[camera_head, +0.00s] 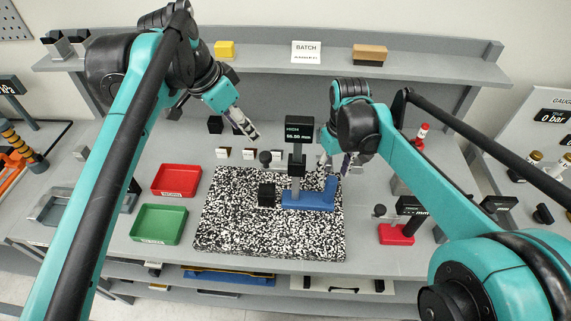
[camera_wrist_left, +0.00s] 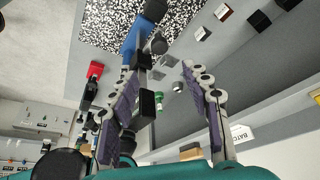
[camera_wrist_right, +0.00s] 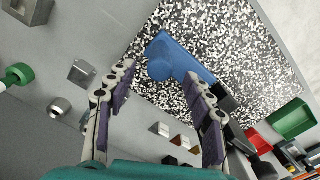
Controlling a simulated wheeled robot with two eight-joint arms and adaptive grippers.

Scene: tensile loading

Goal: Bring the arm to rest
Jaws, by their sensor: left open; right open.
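My left gripper (camera_head: 243,124) hangs above the back of the bench, left of the dark gauge stand. Its fingers are spread and empty in the left wrist view (camera_wrist_left: 162,75). My right gripper (camera_head: 334,163) is above the bench just behind the right end of the blue base (camera_head: 308,199). In the right wrist view (camera_wrist_right: 158,75) its fingers are apart with nothing between them, and the blue base lies beyond the tips. Both arms reach in from the sides, bent at the wrists. The right fingertips are small and partly hidden in the head view.
The speckled mat (camera_head: 225,225) carries the blue-based gauge stand with display (camera_head: 299,131) and a black block (camera_head: 266,194). A red tray (camera_head: 176,180) and green tray (camera_head: 158,224) lie left. A red-based device (camera_head: 397,234) stands right. The shelf (camera_head: 270,60) runs behind.

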